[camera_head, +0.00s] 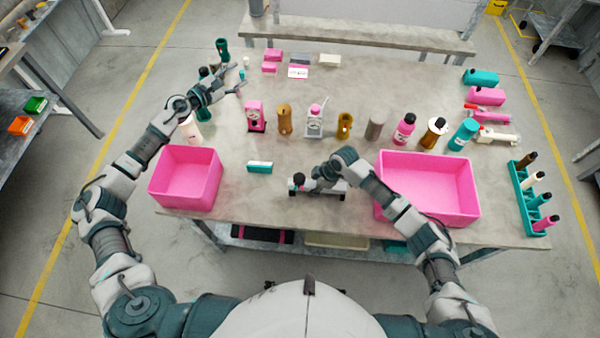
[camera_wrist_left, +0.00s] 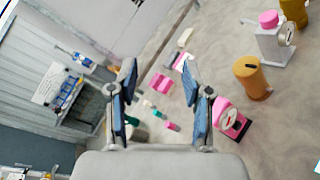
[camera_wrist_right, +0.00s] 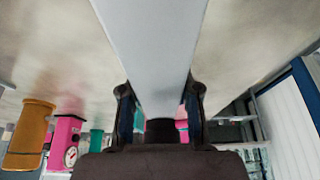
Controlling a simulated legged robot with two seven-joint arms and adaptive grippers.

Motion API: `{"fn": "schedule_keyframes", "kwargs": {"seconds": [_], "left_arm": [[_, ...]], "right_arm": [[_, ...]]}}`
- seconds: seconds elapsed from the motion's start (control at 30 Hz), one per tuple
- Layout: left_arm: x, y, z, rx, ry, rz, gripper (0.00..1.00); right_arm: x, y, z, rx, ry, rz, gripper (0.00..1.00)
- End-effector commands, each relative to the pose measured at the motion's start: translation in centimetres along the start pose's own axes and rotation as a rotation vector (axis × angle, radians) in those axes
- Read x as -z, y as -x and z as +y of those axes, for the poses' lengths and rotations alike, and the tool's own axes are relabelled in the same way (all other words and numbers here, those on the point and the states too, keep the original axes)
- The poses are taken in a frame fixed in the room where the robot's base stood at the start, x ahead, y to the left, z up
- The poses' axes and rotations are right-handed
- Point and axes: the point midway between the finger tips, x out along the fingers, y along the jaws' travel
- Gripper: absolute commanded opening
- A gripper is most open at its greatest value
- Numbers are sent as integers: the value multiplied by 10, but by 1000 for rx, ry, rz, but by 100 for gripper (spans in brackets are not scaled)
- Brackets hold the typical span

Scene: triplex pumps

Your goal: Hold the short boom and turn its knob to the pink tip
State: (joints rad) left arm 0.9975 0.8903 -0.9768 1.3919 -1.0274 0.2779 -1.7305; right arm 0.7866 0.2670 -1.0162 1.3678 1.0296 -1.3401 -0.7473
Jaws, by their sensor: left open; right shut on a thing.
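A short pale bar with dark ends, which looks like the short boom (camera_head: 341,190), lies at the front middle of the table, partly hidden under my right gripper (camera_head: 318,180). My right gripper is shut on it; in the right wrist view the boom (camera_wrist_right: 155,50) runs as a broad light-grey bar between the fingers (camera_wrist_right: 160,115). A dark round part, perhaps the knob (camera_head: 298,179), shows at its left end; which tip it points to is too small to tell. My left gripper (camera_head: 232,79) is open and empty above the back left; its spread fingers show in the left wrist view (camera_wrist_left: 160,100).
Pink bins stand at the front left (camera_head: 186,178) and front right (camera_head: 430,188). A teal block (camera_head: 260,167) lies between the left bin and the boom. Several bottles, cylinders and a pink dial box (camera_head: 255,117) form a row behind. A teal rack (camera_head: 528,200) stands at the right edge.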

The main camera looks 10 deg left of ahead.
Motion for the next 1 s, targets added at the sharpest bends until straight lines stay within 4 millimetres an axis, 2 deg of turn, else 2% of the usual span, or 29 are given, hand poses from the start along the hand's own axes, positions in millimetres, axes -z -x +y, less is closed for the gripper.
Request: {"fn": "schedule_keyframes", "kwargs": {"seconds": [0.03, 0.1, 0.17, 0.27, 0.37, 0.43, 0.53, 0.6, 0.7, 0.77, 0.83, 1.0], "left_arm": [[11, 13, 14, -76, 32, 21, 49], [24, 26, 26, -178, 61, 47, 49], [34, 29, 19, -242, 63, 66, 49], [45, 18, -29, -292, 20, 83, 49], [44, 6, -95, -323, -48, 78, 49], [36, 2, -144, -356, -93, 61, 49], [13, 9, -214, -425, -145, 20, 49], [-10, 20, -258, -485, -171, -14, 49], [-45, 43, -308, -580, -184, -61, 49], [-64, 58, -332, -629, -149, -74, 49], [-78, 70, -354, -663, -36, -61, 49], [-78, 84, -396, -657, 431, 50, 49]], "right_arm": [[-1, 0, 0, 1, 0, 0, 0], [-2, 0, 0, 1, 0, 0, 0], [-2, 0, 0, 1, 0, 1, 0], [-3, 0, 0, 1, 0, 2, 0], [-3, 0, 0, 1, 0, 2, 0], [-3, 0, 0, 1, -1, 1, 0], [-2, 0, 0, 1, -1, 1, 0], [-2, 0, 0, 1, -1, 0, 0], [-1, -1, 0, 2, -1, -1, 0], [-1, -1, 0, 2, -1, -2, 0], [0, -1, 0, 2, -1, -2, 0], [0, -1, 1, 3, -1, -2, 0]]}}
